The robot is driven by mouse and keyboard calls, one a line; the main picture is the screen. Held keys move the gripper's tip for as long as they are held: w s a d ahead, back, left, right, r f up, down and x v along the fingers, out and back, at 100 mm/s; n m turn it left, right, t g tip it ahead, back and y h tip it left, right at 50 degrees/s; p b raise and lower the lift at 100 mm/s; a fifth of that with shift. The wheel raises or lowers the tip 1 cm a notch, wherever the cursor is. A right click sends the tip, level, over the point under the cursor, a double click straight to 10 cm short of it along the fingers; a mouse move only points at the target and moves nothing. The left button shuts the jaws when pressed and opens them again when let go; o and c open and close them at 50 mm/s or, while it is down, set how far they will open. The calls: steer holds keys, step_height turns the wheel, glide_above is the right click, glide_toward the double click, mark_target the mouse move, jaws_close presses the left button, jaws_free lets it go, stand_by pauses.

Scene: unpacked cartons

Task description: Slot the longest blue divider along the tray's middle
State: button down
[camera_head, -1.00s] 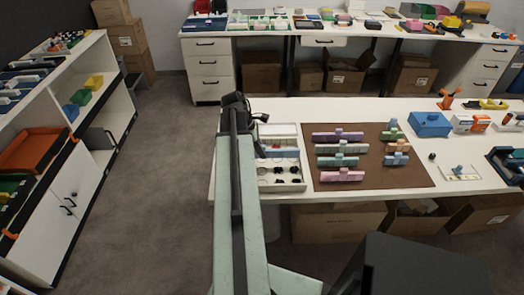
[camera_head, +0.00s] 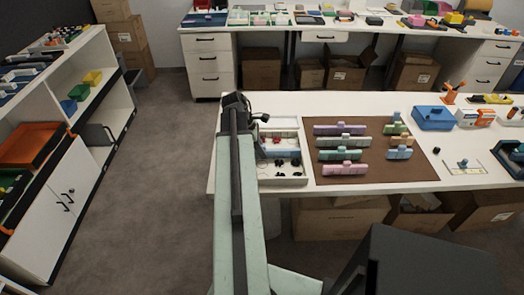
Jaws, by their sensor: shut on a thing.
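The white tray (camera_head: 290,182) stands near the left end of the table, right of my arm. It has compartments, with several small dark pieces in the near part. A light blue divider (camera_head: 283,154) lies across the tray's middle, its left end hidden by my arm. My gripper (camera_head: 262,119) is at the tray's left side, shut on the blue divider; its fingertips are mostly hidden. I cannot tell whether the divider is seated or held just above the tray.
A brown mat (camera_head: 325,178) right of the tray holds several dividers in purple, green, blue, pink and orange. A shelf unit (camera_head: 80,180) stands left across open floor.

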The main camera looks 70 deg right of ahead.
steer(key=shift+f, duration=0.3)
steer(key=c, duration=1.3)
jaws_free()
steer(key=shift+r, duration=0.1)
steer(key=p+v, duration=0.6)
steer(key=v, duration=0.1)
steer(key=shift+s+r+p, duration=0.1)
steer(key=shift+s+p, duration=0.05)
steer(key=shift+p, duration=0.2)
steer(key=shift+w+r+p, duration=0.25)
steer(key=shift+r+p, duration=0.15)
steer(key=shift+f, duration=0.15)
